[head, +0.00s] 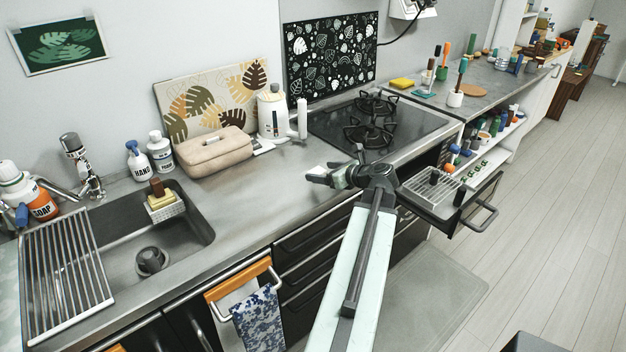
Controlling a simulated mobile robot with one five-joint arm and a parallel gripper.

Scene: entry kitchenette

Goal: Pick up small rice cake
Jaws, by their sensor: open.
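My gripper (325,177) is open and reaches to the left over the counter's front part, near the stove. A small white shape (317,170) shows at its fingertips. It may be the small rice cake, but it is too small and partly covered to tell. I cannot tell whether the fingers touch it. No other thing in view can be clearly made out as a rice cake.
The grey counter (245,195) is clear between the sink (190,222) and my gripper. A beige pouch (213,150) and a white kettle (272,112) stand behind. The stove (375,125) is to the right.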

